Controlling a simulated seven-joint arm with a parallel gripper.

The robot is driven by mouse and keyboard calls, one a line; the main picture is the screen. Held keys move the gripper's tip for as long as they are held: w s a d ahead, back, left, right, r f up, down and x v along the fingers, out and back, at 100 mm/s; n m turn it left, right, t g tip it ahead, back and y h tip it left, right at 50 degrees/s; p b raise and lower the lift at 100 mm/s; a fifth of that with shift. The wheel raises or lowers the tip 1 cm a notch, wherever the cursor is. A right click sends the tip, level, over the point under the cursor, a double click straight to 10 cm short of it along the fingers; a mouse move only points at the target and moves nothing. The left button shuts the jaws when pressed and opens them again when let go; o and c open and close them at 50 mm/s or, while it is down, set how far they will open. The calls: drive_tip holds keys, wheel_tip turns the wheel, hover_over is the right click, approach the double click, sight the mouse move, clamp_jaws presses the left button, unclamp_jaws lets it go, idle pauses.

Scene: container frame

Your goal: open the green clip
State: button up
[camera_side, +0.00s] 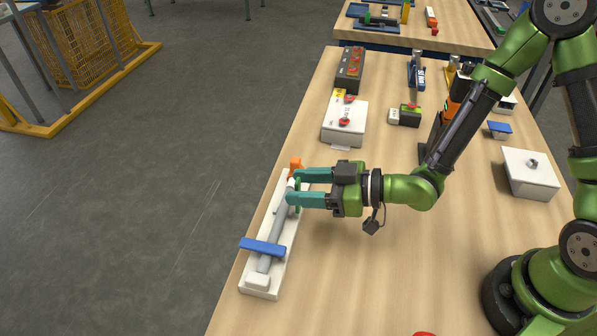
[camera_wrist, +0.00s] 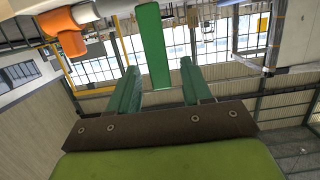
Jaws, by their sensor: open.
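The green clip (camera_side: 297,186) is on the white container frame (camera_side: 260,288) at the table's left edge, mostly hidden by my gripper in the side view. In the wrist view the green clip (camera_wrist: 153,45) is an upright green bar. My gripper (camera_side: 295,187) points left, with its teal fingers open on either side of the clip. In the wrist view my gripper (camera_wrist: 160,68) shows the clip between its two fingertips, with gaps on both sides. I cannot tell how deep the clip sits between them.
A blue clip (camera_side: 262,247) lies across the grey cylinder (camera_side: 275,230) in the frame. An orange piece (camera_side: 295,164) is just beyond my fingers. A white box with a red button (camera_side: 344,121) stands behind. A white lidded box (camera_side: 530,172) is at right. The table's middle is clear.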

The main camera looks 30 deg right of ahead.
drive_tip(key=shift+w+a+r+g+h, duration=0.1)
drive_tip(key=shift+w+a+g+h, duration=0.4)
drive_tip(key=shift+g+h, duration=0.2)
drive_tip(key=shift+w+a+r+g+h, duration=0.1)
drive_tip(key=shift+w+a+g+h, duration=0.35)
drive_tip(key=shift+g+h, duration=0.25)
drive_tip(key=shift+w+a+f+g+h, duration=0.25)
drive_tip(key=shift+w+a+g+h, duration=0.15)
drive_tip(key=shift+g+h, duration=0.2)
drive_tip(key=shift+w+a+f+g+h, duration=0.25)
drive_tip(key=shift+a+g+h, duration=0.2)
drive_tip(key=shift+g+h, duration=0.15)
drive_tip(key=g+h, duration=0.1)
drive_tip(key=w+a+f+g+h, duration=0.1)
drive_tip(key=shift+w+a+f+g+h, duration=0.1)
drive_tip(key=shift+w+f+g+h, duration=0.1)
drive_tip(key=shift+g+h, duration=0.2)
drive_tip(key=f+g+h, duration=0.1)
drive_tip(key=w+a+f+g+h, duration=0.1)
drive_tip(key=shift+g+h, duration=0.4)
wheel_tip(320, 180, up, 17)
drive_tip(key=s+d+r+m+t+y, duration=0.1)
drive_tip(key=s+d+m+t, duration=0.2)
drive_tip(key=s+d+m, duration=0.3)
drive_tip(key=s+d+r+m+t+y, duration=0.1)
drive_tip(key=s+d+m+t, duration=0.3)
drive_tip(key=s+d, duration=0.9)
drive_tip(key=shift+s+d+m, duration=0.2)
drive_tip(key=shift+d+m, duration=1.3)
drive_tip(key=shift+d, duration=2.5)
